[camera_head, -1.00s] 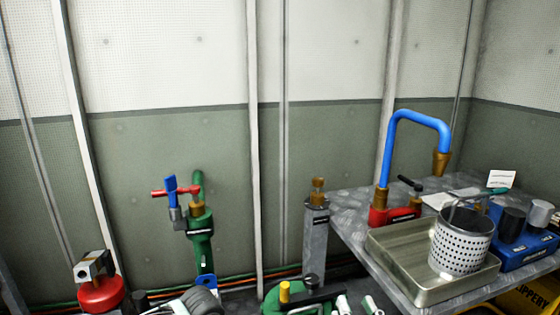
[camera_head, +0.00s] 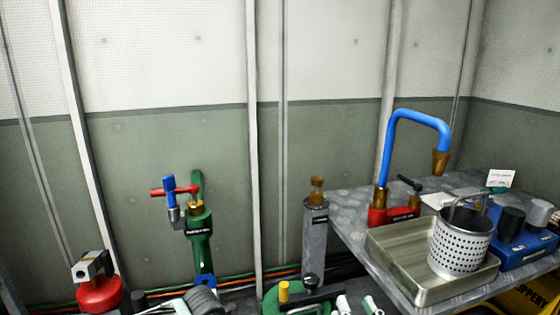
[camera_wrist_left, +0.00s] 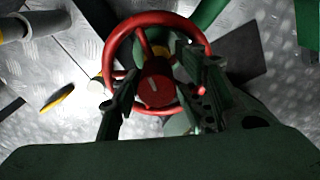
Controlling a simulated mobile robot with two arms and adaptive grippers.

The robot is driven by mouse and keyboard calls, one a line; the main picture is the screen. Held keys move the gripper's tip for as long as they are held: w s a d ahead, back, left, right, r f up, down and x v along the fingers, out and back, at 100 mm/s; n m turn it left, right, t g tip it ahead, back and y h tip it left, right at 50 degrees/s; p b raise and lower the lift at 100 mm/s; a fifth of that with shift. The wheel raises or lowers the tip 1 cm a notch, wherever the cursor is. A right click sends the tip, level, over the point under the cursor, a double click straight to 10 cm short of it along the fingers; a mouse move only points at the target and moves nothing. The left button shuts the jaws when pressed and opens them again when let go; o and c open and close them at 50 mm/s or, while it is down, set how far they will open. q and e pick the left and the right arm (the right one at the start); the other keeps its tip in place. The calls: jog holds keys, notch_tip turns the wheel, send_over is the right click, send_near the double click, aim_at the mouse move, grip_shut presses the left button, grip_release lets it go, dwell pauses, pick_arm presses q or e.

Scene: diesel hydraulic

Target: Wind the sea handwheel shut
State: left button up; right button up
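A red handwheel (camera_wrist_left: 202,38) with spokes and a red hub (camera_wrist_left: 155,88) fills the middle of the left wrist view. My left gripper (camera_wrist_left: 157,80) is over it, its dark fingers apart, one on each side of the hub. The fingers overlap the wheel in the picture; I cannot tell whether they touch it. The lower part of the rim is partly hidden by the gripper. I cannot make out this wheel in the head view. My right gripper is not recognisable in either view.
A green pipe (camera_head: 201,250) carries a blue lever and red handle (camera_head: 158,192). A red valve (camera_head: 100,295) stands at left. At right, a metal bench holds a tray (camera_head: 395,262), a perforated basket (camera_head: 460,245) and a blue bent pipe (camera_head: 415,115). A grey post (camera_head: 314,245) stands between.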

pick_arm(q)
jog(key=shift+s+a+f, duration=0.1)
jog(key=shift+s+f, duration=0.1)
jog(key=shift+f, duration=0.15)
